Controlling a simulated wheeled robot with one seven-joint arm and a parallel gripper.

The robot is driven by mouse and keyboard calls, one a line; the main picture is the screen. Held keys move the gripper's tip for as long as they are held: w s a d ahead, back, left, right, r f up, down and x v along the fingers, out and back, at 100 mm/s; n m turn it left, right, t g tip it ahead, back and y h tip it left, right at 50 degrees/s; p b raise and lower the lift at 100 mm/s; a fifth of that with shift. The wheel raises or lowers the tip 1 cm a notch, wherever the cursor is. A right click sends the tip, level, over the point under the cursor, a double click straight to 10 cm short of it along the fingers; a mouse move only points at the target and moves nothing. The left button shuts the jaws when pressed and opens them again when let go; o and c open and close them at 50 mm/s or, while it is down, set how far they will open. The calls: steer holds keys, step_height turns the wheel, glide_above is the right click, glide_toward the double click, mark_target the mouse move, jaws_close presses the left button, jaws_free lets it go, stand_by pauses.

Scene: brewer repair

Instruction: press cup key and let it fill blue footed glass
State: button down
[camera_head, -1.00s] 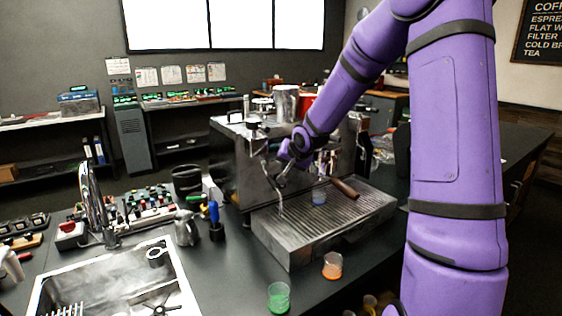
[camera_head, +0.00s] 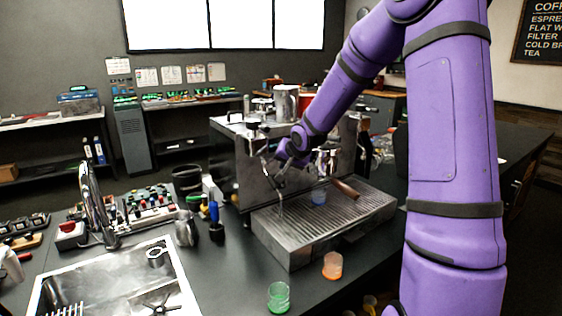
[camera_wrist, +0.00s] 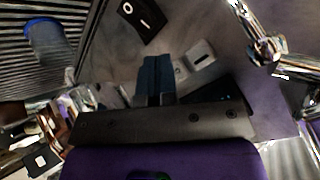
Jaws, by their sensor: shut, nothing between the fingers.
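The blue footed glass (camera_head: 318,196) stands on the ribbed drip tray (camera_head: 350,222) of the steel brewer (camera_head: 226,160). It also shows at upper left in the wrist view (camera_wrist: 46,40). My gripper (camera_wrist: 156,60) is shut and empty, its fingertips pointing at the brewer's front panel. A pale square key (camera_wrist: 200,53) is just right of the fingertips, with another pale key partly hidden beside them. I cannot read their marks or tell whether the fingertips touch the panel. A black rocker switch (camera_wrist: 143,16) is above the fingertips. In the head view my wrist hides most of the panel.
A portafilter with a brown handle (camera_head: 345,188) is beside the glass. A steel wand (camera_wrist: 262,45) is right of my gripper in the wrist view. An orange cup (camera_head: 332,265) and a green cup (camera_head: 278,297) stand on the counter in front, with a sink (camera_head: 110,285) at left.

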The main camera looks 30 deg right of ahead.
steer(key=shift+w, duration=0.45)
stand_by(0.8)
stand_by(0.3)
steer(key=shift+s, duration=0.9)
steer(key=s, duration=0.5)
stand_by(0.9)
